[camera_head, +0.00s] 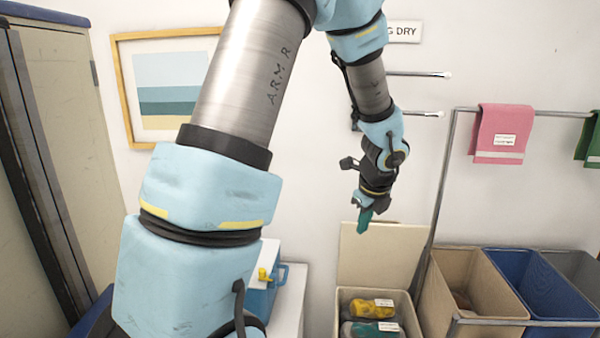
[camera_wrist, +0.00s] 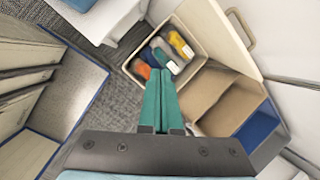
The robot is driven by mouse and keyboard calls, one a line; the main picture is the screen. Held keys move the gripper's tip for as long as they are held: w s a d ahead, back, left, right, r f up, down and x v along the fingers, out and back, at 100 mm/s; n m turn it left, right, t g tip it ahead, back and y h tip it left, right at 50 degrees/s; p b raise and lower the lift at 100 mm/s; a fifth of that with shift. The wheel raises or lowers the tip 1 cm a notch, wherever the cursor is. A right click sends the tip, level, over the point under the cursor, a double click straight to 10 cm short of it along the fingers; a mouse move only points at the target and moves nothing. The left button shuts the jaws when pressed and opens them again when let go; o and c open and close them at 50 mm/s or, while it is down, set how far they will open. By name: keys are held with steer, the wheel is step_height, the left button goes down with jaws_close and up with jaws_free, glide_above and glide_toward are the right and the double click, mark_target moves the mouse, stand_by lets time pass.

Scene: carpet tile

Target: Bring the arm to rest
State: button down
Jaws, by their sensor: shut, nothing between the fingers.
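My arm is raised and bent, with its near links filling the left and middle of the head view. My gripper (camera_head: 365,218) hangs from the far end of the arm, pointing down in front of the white wall. In the wrist view my gripper (camera_wrist: 160,80) shows two green fingers lying together, shut with nothing between them. It is in the air above an open beige box (camera_head: 343,297) and touches nothing that I can see. In the wrist view the box (camera_wrist: 202,58) lies beyond the fingertips.
The box holds several coloured rolled items (camera_wrist: 178,44). Tan (camera_head: 450,285) and blue (camera_head: 545,285) bins stand to its right. A pink towel (camera_head: 502,128) hangs on a rail. A blue container (camera_head: 262,292) with a yellow part sits left of the box. A tall cabinet (camera_head: 65,120) stands at left.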

steer(key=s+a+n+g, duration=0.1)
steer(key=s+a+n, duration=0.3)
steer(key=a+n, duration=0.3)
steer(key=s+a+r+n, duration=0.1)
steer(key=s+a+n, duration=0.3)
steer(key=a+n, duration=0.3)
steer(key=s+a+n+g, duration=0.1)
steer(key=s+a+n, duration=0.2)
steer(key=a+n, duration=0.4)
steer(key=n, duration=0.7)
steer(key=shift+s+a+r+g, duration=0.2)
steer(key=shift+s+a+g, duration=0.1)
steer(key=shift+s+a, duration=0.1)
steer(key=c, duration=1.5)
jaws_free()
